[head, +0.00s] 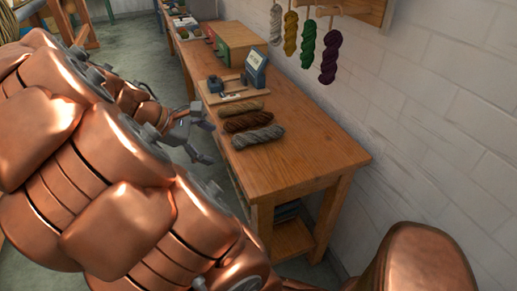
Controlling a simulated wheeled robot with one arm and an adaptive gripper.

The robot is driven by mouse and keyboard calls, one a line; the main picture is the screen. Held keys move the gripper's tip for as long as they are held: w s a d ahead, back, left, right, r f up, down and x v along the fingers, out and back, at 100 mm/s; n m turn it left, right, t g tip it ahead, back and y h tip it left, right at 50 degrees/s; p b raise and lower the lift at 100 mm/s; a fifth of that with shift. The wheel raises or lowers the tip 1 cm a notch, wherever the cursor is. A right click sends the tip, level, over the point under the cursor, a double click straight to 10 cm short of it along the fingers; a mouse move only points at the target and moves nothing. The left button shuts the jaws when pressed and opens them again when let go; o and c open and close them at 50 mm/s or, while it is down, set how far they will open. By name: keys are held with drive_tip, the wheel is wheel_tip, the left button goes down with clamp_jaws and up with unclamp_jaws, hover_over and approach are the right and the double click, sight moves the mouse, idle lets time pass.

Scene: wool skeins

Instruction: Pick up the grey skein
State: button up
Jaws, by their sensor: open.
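The grey skein (258,137) lies on the wooden table, nearest the front of a row of three twisted skeins. A dark brown skein (248,121) lies just behind it, and a tan skein (240,108) lies behind that. My gripper (205,140) is open and empty, to the left of the row, by the table's left edge. It appears apart from the grey skein; its exact height over the table is hard to tell. My copper arm fills the left of the view and hides the floor there.
The wooden table (310,158) has bare room in front and right of the grey skein. Behind the row stand a wooden tray (222,97) and a small display (256,68). Grey, yellow, green and purple skeins (330,57) hang from a rack on the white brick wall.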

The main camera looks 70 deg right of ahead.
sight(256, 131)
drive_tip(key=d+f+n+g+h+b, duration=0.1)
drive_tip(key=d+f+b, duration=0.1)
drive_tip(key=d, duration=0.3)
drive_tip(key=d+f+n+g+b, duration=0.1)
drive_tip(key=d+f+n+b, duration=0.1)
drive_tip(key=d, duration=0.3)
drive_tip(key=d+f+n+g+h+b, duration=0.1)
drive_tip(key=d+f+n+b, duration=0.1)
drive_tip(key=d, duration=0.3)
drive_tip(key=shift+w+d+f+g+h+b, duration=0.15)
drive_tip(key=shift+d+f+g+h+b, duration=0.2)
drive_tip(key=shift+f+b, duration=0.2)
drive_tip(key=shift+x, duration=1.05)
drive_tip(key=shift+b+x, duration=0.45)
drive_tip(key=shift+x, duration=2.4)
drive_tip(key=shift+a+r, duration=0.1)
drive_tip(key=c, duration=1.2)
